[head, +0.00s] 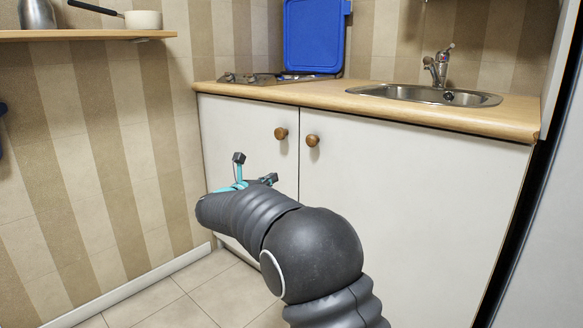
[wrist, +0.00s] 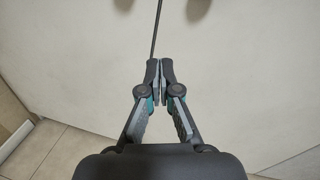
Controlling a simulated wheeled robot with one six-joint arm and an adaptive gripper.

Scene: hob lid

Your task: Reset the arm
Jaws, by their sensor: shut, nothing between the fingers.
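My gripper (wrist: 160,72) is shut and empty, with its two fingertips together in the middle of the wrist view. In the head view it shows in part beyond my dark arm, in front of the white cabinet doors (head: 415,190) and below the counter. The blue hob lid (head: 314,38) stands upright at the back of the counter, against the wall. The hob (head: 262,79) is uncovered in front of it. My gripper is apart from the lid.
The wooden counter (head: 345,93) runs above the doors, with a steel sink (head: 425,94) and tap (head: 440,66) at right. Two round knobs (head: 281,133) stick out from the doors. A shelf (head: 85,35) with a pan (head: 142,20) hangs at upper left. Tiled floor (head: 180,295) shows at lower left.

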